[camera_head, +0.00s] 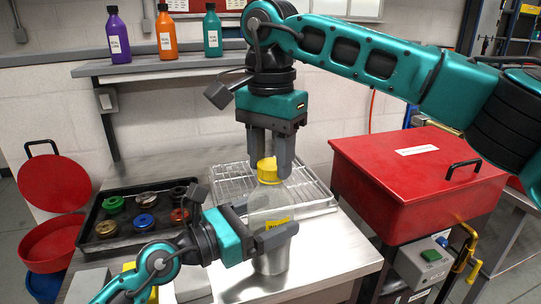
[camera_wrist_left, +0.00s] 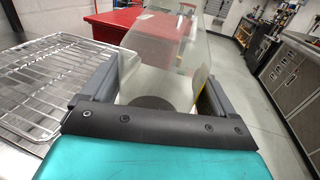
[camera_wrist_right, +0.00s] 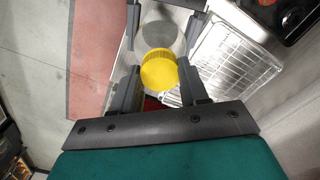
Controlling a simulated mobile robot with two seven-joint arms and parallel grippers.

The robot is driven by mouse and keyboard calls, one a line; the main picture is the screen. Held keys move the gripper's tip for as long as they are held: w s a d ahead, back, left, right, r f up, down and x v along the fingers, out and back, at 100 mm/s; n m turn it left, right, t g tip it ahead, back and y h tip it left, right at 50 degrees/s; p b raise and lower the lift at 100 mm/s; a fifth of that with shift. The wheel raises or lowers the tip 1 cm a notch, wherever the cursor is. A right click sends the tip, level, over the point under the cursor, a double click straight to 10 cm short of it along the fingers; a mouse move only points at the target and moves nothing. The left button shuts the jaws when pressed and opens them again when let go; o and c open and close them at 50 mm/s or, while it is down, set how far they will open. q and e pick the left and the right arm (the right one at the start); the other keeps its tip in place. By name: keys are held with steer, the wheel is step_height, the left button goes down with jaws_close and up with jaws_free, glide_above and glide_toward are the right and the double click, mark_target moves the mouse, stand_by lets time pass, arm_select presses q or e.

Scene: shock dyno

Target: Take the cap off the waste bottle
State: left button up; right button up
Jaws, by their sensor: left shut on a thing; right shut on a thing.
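The waste bottle (camera_head: 270,204) is clear and stands upright on the metal bench, with a yellow label low on its side. It fills the middle of the left wrist view (camera_wrist_left: 165,55). My left gripper (camera_head: 272,226) is shut around its body from the left. The yellow cap (camera_head: 266,169) is at the bottle's top, and also shows in the right wrist view (camera_wrist_right: 158,70). My right gripper (camera_head: 268,176) points down from above and is shut on the cap, one finger on each side. I cannot tell whether the cap is seated on the neck or just clear of it.
A wire rack (camera_head: 205,182) lies behind the bottle. A black tray (camera_head: 92,243) with several coloured caps is at the left. A red lidded box (camera_head: 400,180) stands at the right. Several bottles stand on the shelf (camera_head: 185,63) at the back.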

mark_target(271, 164)
steer(key=n, duration=0.6)
steer(key=shift+r, duration=0.15)
stand_by(0.3)
steer(key=shift+r, duration=1)
steer(key=shift+r, duration=2)
arm_select(q)
steer(key=o, duration=1.8)
steer(key=shift+a, duration=0.1)
